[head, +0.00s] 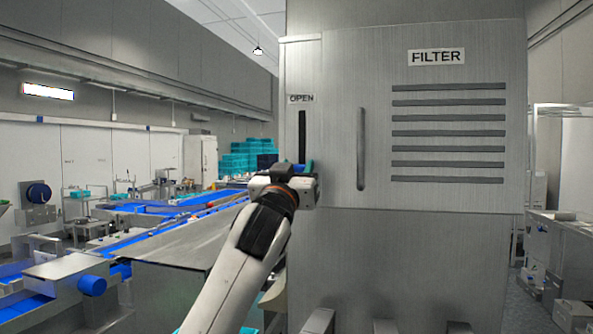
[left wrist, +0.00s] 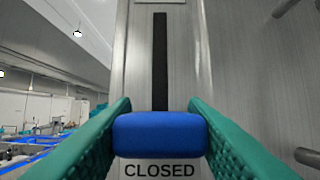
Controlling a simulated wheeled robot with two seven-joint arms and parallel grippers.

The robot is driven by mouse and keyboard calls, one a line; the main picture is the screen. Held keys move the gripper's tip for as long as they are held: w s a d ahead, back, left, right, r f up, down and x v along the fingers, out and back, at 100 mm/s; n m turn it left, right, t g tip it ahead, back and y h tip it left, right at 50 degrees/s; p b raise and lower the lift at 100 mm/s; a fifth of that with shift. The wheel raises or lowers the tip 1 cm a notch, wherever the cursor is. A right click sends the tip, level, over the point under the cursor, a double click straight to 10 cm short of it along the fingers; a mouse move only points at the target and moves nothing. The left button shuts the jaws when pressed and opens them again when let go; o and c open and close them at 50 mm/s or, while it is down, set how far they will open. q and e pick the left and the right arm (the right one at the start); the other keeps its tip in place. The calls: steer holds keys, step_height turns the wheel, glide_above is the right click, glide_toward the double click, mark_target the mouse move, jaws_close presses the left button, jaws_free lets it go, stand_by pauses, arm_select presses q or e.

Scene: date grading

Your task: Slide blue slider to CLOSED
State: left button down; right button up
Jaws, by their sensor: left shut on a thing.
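The blue slider (left wrist: 158,134) is a rounded block in the left wrist view, at the lower end of a dark vertical slot (left wrist: 160,60). The CLOSED label (left wrist: 160,170) is just below it. My left gripper (left wrist: 158,130) has its green fingers on both sides of the slider, shut on it. In the head view my left gripper (head: 295,180) is at the bottom of the slot (head: 302,137), and only a bit of blue shows there. The OPEN label (head: 301,98) is above the slot. My right gripper is not in view.
The slot is on a tall metal cabinet (head: 340,240) with a FILTER label (head: 436,56) and several dark vents. A vertical handle (head: 361,148) stands out right of the slot. Blue conveyors (head: 150,225) and teal crates (head: 240,156) are at the left.

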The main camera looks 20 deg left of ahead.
arm_select(q)
steer(key=c, duration=1.3)
jaws_free()
steer(key=shift+w+f, duration=0.2)
steer(key=shift+f, duration=0.2)
steer(key=shift+o, duration=0.9)
steer(key=shift+s+r, duration=0.1)
steer(key=b+v, duration=0.6)
steer(key=v, duration=0.6)
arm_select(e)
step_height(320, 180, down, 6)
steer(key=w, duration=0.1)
